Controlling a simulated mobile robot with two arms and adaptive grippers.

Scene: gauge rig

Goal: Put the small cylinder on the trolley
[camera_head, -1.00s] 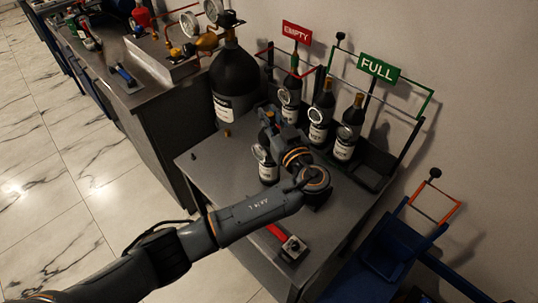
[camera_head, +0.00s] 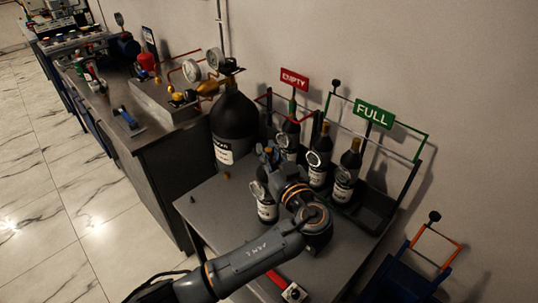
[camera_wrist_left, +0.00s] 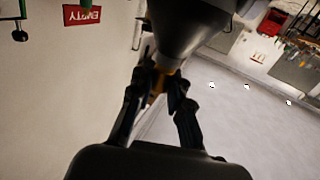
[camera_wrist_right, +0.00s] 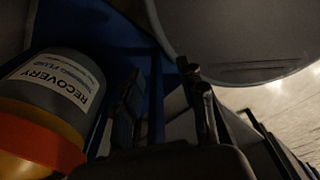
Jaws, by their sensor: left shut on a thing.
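The small cylinder (camera_head: 267,208) is dark with a white label and a round gauge on its side. It is upright over the front part of the grey bench top; I cannot tell whether its base touches. My left gripper (camera_head: 268,156) is at its top. In the left wrist view, the left gripper (camera_wrist_left: 158,92) is shut on the brass neck below the cylinder's dark shoulder (camera_wrist_left: 188,30). The blue trolley (camera_head: 400,284) with an orange handle stands at lower right, partly cut off. My right gripper (camera_wrist_right: 168,85) appears open and empty in its dark wrist view.
Similar cylinders stand behind under the EMPTY sign (camera_head: 294,79) and the FULL sign (camera_head: 374,113). A large black cylinder (camera_head: 233,122) is to the left. A red-handled item (camera_head: 290,290) lies at the bench front. A "RECOVERY" container (camera_wrist_right: 55,85) is beside my right gripper.

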